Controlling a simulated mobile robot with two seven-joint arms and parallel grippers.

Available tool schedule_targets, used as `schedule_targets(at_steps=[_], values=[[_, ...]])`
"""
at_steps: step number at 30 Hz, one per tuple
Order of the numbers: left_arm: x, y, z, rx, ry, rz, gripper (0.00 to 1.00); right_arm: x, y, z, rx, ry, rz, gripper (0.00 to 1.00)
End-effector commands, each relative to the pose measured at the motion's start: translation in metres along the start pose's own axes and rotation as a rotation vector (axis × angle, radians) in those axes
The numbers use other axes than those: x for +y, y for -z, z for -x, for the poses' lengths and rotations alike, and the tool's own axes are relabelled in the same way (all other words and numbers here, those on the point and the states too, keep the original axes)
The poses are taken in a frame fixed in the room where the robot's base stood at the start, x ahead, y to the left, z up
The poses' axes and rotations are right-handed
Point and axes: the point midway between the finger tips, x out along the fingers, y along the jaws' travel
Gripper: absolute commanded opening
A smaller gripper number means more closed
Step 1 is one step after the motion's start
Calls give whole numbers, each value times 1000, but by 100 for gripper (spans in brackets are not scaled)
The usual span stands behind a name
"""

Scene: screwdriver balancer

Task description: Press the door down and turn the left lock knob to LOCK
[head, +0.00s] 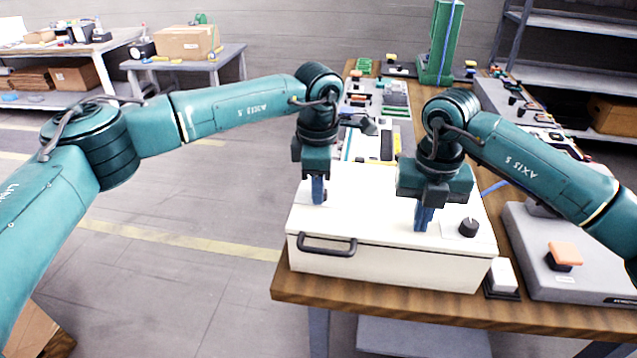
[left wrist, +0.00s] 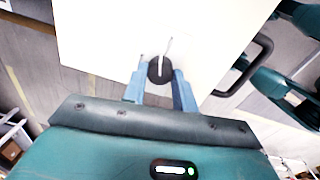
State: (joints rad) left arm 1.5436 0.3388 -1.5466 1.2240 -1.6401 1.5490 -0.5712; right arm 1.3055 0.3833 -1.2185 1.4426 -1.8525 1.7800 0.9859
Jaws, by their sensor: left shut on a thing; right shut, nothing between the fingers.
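A white box with a closed door (head: 365,226) stands at the front of the wooden bench, with a black handle (head: 327,244) on its front left. My left gripper (head: 318,198) points straight down at the left of the door and is shut on the left lock knob. In the left wrist view the round black left lock knob (left wrist: 160,70), with a white line on it, sits between the blue fingers (left wrist: 160,85). My right gripper (head: 423,226) is shut and empty, its fingertips at the door top. The right knob (head: 468,227) is black and stands free beside it.
A grey device with an orange button (head: 565,251) and a small white switch (head: 502,274) stand right of the box. Small parts and a green column (head: 440,45) fill the bench behind. Open floor lies to the left.

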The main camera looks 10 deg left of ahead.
Motion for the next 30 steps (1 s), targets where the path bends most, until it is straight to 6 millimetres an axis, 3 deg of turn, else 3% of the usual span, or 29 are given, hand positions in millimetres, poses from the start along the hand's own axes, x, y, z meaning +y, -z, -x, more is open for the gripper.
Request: schedule_targets(at_steps=[12,30], values=[[-1,-2,0,-19,4,-262,5,-1,1,-5,5,4,0,0],[-2,-2,0,-22,6,-332,5,0,1,-5,5,3,-1,0]])
